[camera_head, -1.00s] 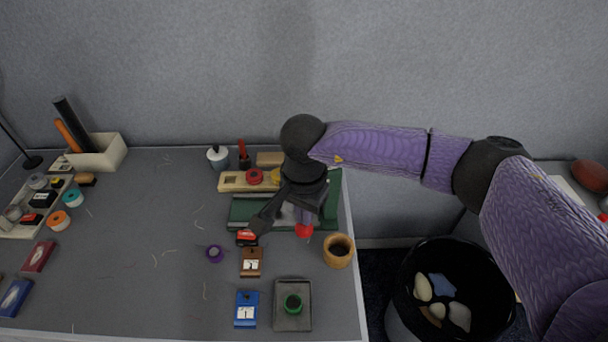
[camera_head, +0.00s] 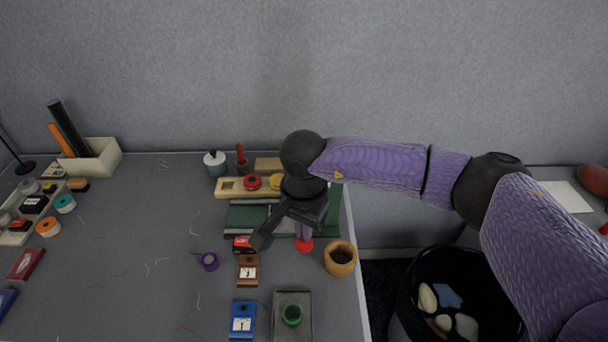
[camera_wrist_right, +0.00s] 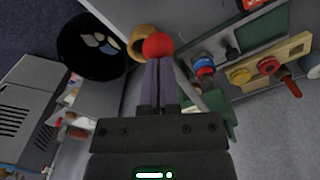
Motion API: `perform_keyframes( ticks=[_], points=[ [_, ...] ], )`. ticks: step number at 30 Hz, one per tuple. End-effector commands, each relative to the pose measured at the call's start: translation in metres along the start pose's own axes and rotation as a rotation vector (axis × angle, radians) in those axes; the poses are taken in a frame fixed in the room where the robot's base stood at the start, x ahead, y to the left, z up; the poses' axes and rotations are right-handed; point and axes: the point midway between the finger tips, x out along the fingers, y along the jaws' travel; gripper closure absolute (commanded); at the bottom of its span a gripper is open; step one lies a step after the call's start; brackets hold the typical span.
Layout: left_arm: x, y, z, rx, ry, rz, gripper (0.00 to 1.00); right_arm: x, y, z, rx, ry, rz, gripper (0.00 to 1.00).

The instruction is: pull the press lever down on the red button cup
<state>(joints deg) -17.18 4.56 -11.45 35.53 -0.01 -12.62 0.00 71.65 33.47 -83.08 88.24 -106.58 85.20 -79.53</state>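A press with a green base (camera_head: 247,218) stands near the table's right end, partly hidden by my right arm. Its round red lever knob (camera_head: 305,244) shows just below my right gripper (camera_head: 304,231). In the right wrist view the knob (camera_wrist_right: 158,45) sits at the tips of my purple fingers (camera_wrist_right: 158,66), which are together and appear to touch it. A grey lever arm (camera_wrist_right: 188,97) runs beside them. A small red and blue piece (camera_wrist_right: 204,68) shows by the press; I cannot tell whether it is the red button cup. My left gripper is out of view.
A wooden cup (camera_head: 340,259) stands close to the right of the knob. A wooden board (camera_head: 228,188) with red and yellow rings is behind the press. A brown gauge (camera_head: 248,269), blue gauge (camera_head: 242,321) and grey tray (camera_head: 304,300) lie in front. A black bin (camera_head: 410,305) is beyond the table edge.

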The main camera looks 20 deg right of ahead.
Motion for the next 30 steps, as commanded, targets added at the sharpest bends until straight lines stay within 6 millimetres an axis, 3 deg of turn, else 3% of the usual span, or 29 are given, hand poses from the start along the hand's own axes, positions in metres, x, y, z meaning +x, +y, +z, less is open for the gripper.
perform_keyframes(
  ticks=[7, 18, 25, 30],
  points=[
    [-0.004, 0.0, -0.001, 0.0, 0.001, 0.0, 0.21, -0.006, 0.0, -0.001, 0.001, 0.001, -0.001, 1.0],
    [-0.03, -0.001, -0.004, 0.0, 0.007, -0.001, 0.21, -0.051, -0.003, -0.005, 0.001, 0.002, -0.002, 1.0],
    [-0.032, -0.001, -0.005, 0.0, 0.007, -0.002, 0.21, -0.056, -0.003, -0.006, 0.001, 0.001, 0.0, 1.0],
    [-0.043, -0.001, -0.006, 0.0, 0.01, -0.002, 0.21, -0.076, -0.004, -0.008, 0.001, 0.0, -0.001, 1.0]
  ],
)
